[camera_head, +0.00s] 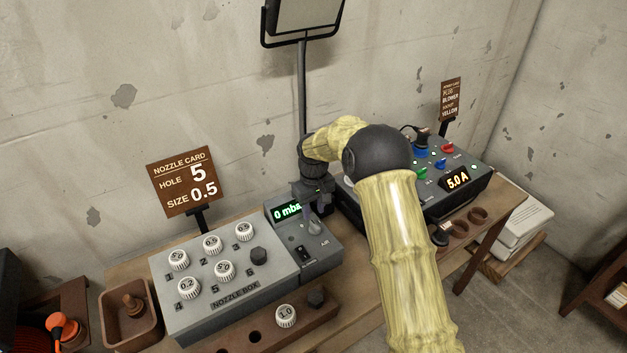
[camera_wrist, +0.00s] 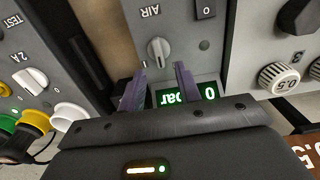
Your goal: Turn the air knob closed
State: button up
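The air knob is a small grey-white knob with a raised grip bar on the grey panel marked AIR; it shows in the head view (camera_head: 315,228) and in the wrist view (camera_wrist: 159,51). In the wrist view its bar runs roughly up and down the picture. My gripper (camera_head: 312,207) is over the panel, just behind the knob. In the wrist view its two purple fingers (camera_wrist: 159,75) are apart, with nothing between them, and their tips are short of the knob. A green display (camera_head: 288,211) beside it reads 0 mbar, partly hidden by my gripper.
The nozzle box (camera_head: 230,308) with several white caps is left of the panel. A dark unit (camera_head: 455,205) with coloured sockets and a 5.0 A display is right, partly behind my arm. A black rocker switch (camera_head: 302,252) is near the knob. A nozzle card (camera_head: 183,181) stands behind.

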aim_at(313, 222)
notch_tip(313, 222, up, 12)
jog(key=shift+r+b, duration=0.25)
jog(key=shift+b, duration=0.2)
jog(key=shift+w, duration=0.2)
jog(key=s+d+m+t, duration=0.1)
jog(key=s+d+m, duration=0.1)
jog(key=s+d, duration=0.4)
jog(key=s+d+f+m+p, duration=0.1)
jog(key=s+d, duration=0.4)
jog(key=s, duration=0.8)
jog(key=s+d+m+t, duration=0.1)
jog(key=s+d+m, duration=0.3)
jog(key=s, duration=0.5)
jog(key=d, duration=0.2)
jog(key=shift+s+d+f+t, duration=0.25)
jog(key=shift+d+f+t, duration=0.05)
jog(key=shift+d+f, duration=0.1)
